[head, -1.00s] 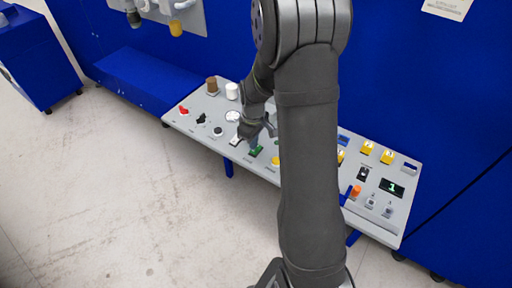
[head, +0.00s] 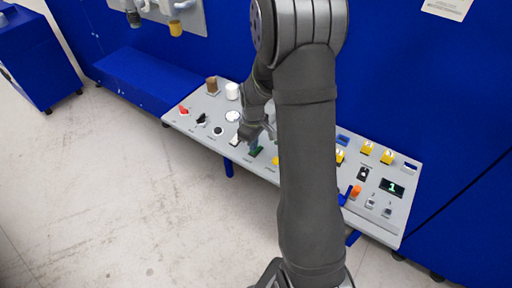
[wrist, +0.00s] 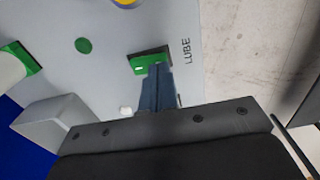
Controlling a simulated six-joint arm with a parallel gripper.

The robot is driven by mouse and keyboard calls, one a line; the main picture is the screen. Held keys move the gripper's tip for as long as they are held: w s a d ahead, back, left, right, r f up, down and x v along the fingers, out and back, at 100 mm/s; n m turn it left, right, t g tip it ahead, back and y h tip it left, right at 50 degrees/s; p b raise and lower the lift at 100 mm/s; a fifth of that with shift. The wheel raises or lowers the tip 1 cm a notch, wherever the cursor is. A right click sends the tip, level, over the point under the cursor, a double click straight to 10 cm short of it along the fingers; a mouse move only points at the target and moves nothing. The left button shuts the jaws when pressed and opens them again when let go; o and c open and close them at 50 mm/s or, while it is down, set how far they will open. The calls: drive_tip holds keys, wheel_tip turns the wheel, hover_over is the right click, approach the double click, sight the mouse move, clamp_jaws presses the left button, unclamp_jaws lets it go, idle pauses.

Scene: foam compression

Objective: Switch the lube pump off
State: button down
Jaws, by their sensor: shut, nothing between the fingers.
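The lube switch (wrist: 138,66) is a green rocker in a dark frame beside the printed word LUBE in the wrist view. In the head view the green switch (head: 256,151) sits near the front edge of the grey control panel (head: 190,121). My gripper (wrist: 157,70) is shut and empty. Its fingertips are over one end of the rocker and hide part of it. I cannot tell whether they touch it. In the head view my gripper (head: 254,144) is just above the switch, partly hidden by my wrist.
Yellow buttons (head: 367,148) and a green-lit display (head: 391,188) are on the right. My forearm hides the panel's middle. The floor in front is clear.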

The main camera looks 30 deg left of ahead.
drive_tip(key=shift+f, duration=0.5)
drive_tip(key=shift+r, duration=3.55)
drive_tip(key=shift+f, duration=3.55)
drive_tip(key=shift+r, duration=0.1)
